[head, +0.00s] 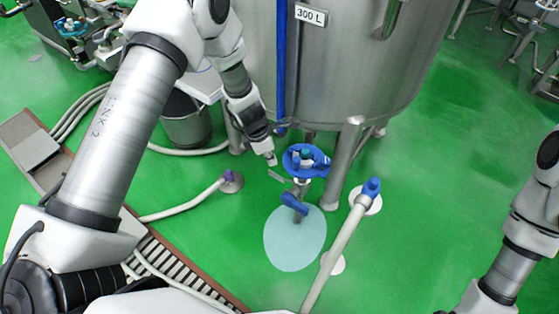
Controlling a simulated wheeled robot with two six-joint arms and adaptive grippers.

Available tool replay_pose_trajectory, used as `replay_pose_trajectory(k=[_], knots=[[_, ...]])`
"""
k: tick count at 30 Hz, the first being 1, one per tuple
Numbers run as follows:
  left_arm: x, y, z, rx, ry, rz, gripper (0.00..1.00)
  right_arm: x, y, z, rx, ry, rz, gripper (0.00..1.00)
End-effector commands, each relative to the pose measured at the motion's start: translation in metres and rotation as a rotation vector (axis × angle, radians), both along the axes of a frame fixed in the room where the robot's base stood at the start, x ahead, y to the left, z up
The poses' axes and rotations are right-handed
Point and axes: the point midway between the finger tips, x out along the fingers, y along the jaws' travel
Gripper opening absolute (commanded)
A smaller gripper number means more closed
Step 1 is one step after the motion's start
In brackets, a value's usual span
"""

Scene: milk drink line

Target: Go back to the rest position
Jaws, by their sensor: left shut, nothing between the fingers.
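My left gripper (274,168) is shut and empty. It points down and to the right, just left of a blue ring-shaped handwheel (293,166) on the valve below the tank; I cannot tell whether it touches the wheel. A blue lever (294,203) sits lower on the same fitting. My right arm shows at the right edge, but its gripper is outside the picture.
A large steel tank (345,75) marked 300 L stands on legs (344,165) behind the valve. A pale blue puddle (292,250) lies on the green floor. A hose with a blue end (371,188) stands to the right. A bucket (187,125) and drain grate are at left.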

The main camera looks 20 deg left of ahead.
Motion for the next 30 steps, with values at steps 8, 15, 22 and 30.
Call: replay_pose_trajectory(k=[8, 15, 22, 30], knots=[[-0.011, 0.012, 0.066, 0.0, 0.0, 0.0, 0.0, 0.001, 0.0, 0.028, 0.0, -0.002, 0.0, 0.4], [-0.013, 0.013, 0.072, 0.0, 0.001, 0.0, 0.0, 0.001, 0.0, 0.029, 0.0, -0.002, 0.0, 0.4], [-0.032, 0.011, 0.044, 0.004, 0.06, -0.008, 0.0, 0.001, 0.0, 0.028, 0.0, -0.002, 0.0, 0.4], [-0.229, 0.016, -0.051, 0.127, 0.342, -0.5, 0.0, 0.001, 0.0, 0.029, 0.0, -0.002, 0.0, 0.4]])
